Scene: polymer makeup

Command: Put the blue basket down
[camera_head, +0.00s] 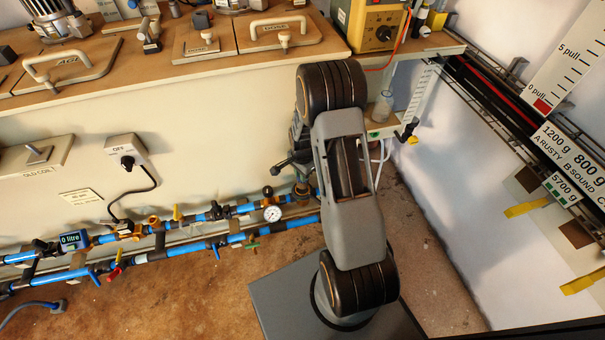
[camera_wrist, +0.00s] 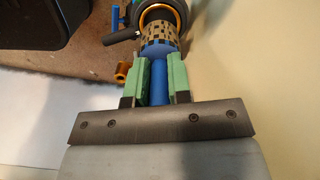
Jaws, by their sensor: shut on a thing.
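In the wrist view, my gripper (camera_wrist: 161,72) has green pads shut on the two sides of a blue cylindrical piece. I take this piece as the blue basket (camera_wrist: 158,53). Beyond the pads it has a blue round end and a brown-and-black chequered band. An orange-edged dark ring (camera_wrist: 178,8) lies at its far end; I cannot tell whether the basket sits inside the ring or in front of it. In the head view my arm hides the gripper, and I cannot make out the basket.
Blue pipes (camera_head: 185,253) with valves and a round gauge (camera_head: 272,213) run low along the bench front. The bench top (camera_head: 130,60) carries hatches with handles. A small bottle (camera_head: 382,107) stands on a shelf right of my arm. A wall is close on the right.

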